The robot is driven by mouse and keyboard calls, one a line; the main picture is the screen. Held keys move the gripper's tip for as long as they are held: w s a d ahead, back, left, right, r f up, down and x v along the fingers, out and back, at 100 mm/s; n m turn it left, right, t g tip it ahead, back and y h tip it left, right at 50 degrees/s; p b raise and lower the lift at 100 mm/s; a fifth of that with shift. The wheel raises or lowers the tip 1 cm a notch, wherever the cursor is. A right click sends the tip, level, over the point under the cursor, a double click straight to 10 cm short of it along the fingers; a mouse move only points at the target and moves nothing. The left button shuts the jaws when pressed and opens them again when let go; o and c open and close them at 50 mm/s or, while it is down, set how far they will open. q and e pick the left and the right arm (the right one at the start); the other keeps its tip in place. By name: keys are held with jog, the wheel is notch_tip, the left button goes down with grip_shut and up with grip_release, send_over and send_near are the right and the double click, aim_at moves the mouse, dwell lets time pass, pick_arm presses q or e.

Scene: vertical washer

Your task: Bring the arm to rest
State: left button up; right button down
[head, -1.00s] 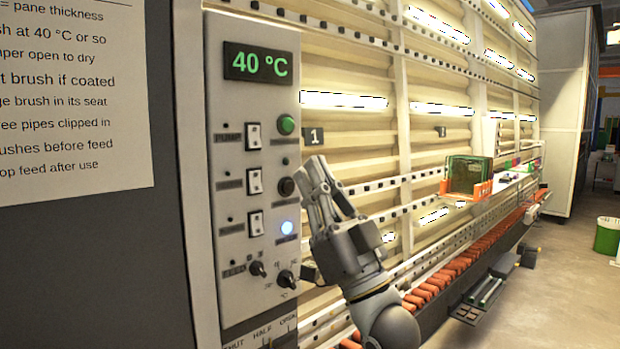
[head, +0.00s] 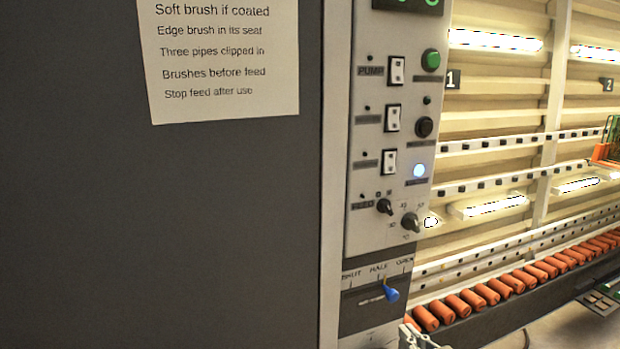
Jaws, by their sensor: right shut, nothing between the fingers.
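Only a small part of my right gripper (head: 415,339) shows at the bottom edge of the head view, below the control panel (head: 376,230). Its fingers look shut, and nothing shows between them. The rest of that arm is out of the picture. My left gripper is not in view. The gripper is apart from the panel's switches and knobs, below the blue lever (head: 391,294).
The panel has a green button (head: 430,60), a black button (head: 424,127) and a lit lamp (head: 419,170). Orange rollers (head: 498,288) run along the washer's foot at right. A dark cabinet wall (head: 230,220) with a paper notice (head: 222,75) fills the left.

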jog(key=s+d+f+g+h, duration=0.1)
jog(key=s+f+g, duration=0.5)
jog(key=s+f, duration=0.6)
jog(key=s+d+f+g+h, duration=0.2)
jog(key=s+f+g, duration=0.3)
jog(key=s+f, duration=0.7)
notch_tip(320, 180, down, 24)
jog(key=s+r+g, duration=0.1)
jog(key=s, duration=0.2)
jog(key=s+d+f+g+b, duration=0.1)
jog(key=s+d+f, duration=0.1)
jog(key=s+f, duration=1.4)
jog(key=shift+s+d+f, duration=0.25)
jog(key=shift+s+f, duration=0.1)
jog(key=shift+f, duration=0.6)
